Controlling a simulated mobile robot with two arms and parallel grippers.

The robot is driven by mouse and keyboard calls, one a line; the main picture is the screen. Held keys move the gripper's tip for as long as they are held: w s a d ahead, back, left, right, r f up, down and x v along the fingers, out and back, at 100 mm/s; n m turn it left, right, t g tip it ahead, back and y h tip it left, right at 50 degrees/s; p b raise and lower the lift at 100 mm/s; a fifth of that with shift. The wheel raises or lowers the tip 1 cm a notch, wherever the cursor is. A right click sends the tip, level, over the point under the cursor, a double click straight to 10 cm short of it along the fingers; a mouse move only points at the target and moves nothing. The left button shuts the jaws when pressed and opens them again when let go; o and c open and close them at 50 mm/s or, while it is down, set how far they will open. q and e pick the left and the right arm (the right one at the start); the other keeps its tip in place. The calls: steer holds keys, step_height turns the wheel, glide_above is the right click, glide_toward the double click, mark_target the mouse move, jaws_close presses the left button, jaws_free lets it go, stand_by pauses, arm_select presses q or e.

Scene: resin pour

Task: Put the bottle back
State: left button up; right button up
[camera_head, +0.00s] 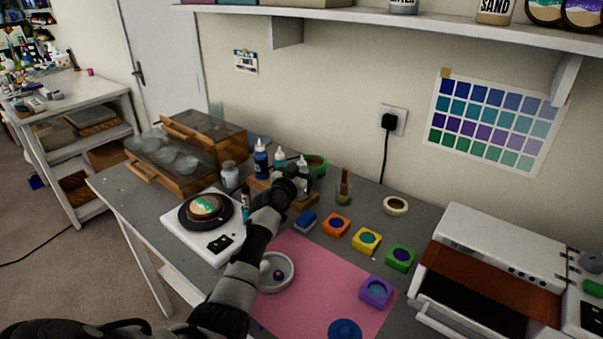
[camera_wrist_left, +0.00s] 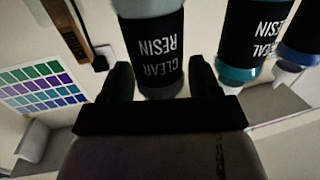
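The wrist view is upside down, and the palm hides the bottle's nozzle. In the head view my left gripper (camera_head: 290,182) is over the wooden bottle rack (camera_head: 300,203), with the bottle (camera_head: 304,172) upright just beyond it. Whether the bottle's base rests in the rack is hidden. A teal resin bottle (camera_wrist_left: 242,40) and a blue bottle (camera_wrist_left: 300,30) stand beside it. My right gripper is not in view.
A white scale (camera_head: 215,250) with a black round plate is left of my arm. A pink mat (camera_head: 325,285) holds a white dish (camera_head: 289,283) and a purple mold (camera_head: 375,291). Small colored molds stand behind it. A white machine (camera_head: 500,245) is at right.

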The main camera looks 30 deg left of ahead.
arm_select(q)
steer(key=shift+o, duration=0.8)
steer(key=shift+r, duration=0.25)
steer(key=shift+s+d+f, duration=0.1)
steer(key=shift+s, duration=0.25)
steer(key=s+d, duration=0.1)
steer(key=s, duration=1)
steer(key=shift+s+r, duration=0.15)
steer(key=shift+r, duration=0.15)
steer(key=shift+d, duration=0.1)
